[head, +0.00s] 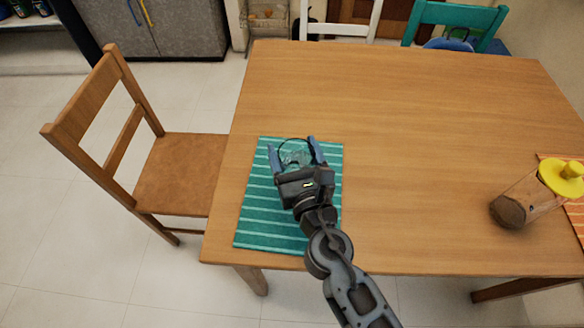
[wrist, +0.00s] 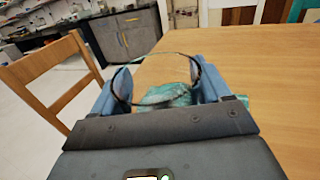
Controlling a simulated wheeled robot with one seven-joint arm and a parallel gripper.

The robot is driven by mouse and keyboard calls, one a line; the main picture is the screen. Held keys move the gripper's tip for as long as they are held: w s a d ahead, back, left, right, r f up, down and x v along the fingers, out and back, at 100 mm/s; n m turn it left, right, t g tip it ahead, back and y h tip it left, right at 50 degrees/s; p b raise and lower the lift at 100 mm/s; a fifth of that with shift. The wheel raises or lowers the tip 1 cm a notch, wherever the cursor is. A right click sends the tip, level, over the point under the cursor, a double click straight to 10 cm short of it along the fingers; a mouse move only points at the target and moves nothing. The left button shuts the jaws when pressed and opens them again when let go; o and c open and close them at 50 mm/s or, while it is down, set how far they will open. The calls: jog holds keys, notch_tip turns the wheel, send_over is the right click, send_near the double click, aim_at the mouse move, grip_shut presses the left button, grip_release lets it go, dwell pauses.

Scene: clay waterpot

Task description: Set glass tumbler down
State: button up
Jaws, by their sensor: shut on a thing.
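My gripper (head: 291,145) is over the far part of a teal striped placemat (head: 270,222) near the left end of the wooden table. Its two blue fingers are shut on a clear glass tumbler (head: 295,156). In the wrist view, the tumbler (wrist: 165,96) shows as a dark round rim between the fingers, with teal seen through the glass. The tumbler's base is hidden behind the gripper body, so I cannot tell whether it touches the mat.
A wooden chair (head: 180,172) stands left of the table. The table's middle (head: 420,140) is clear.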

aim_at(291, 163)
jog(key=shift+a+f+b, duration=0.2)
jog(key=shift+f+b, duration=0.1)
jog(key=shift+f, duration=0.15)
jog(key=shift+f+b, duration=1.2)
jog(key=shift+f, duration=0.4)
jog(key=shift+f, duration=0.2)
jog(key=o, duration=1.3)
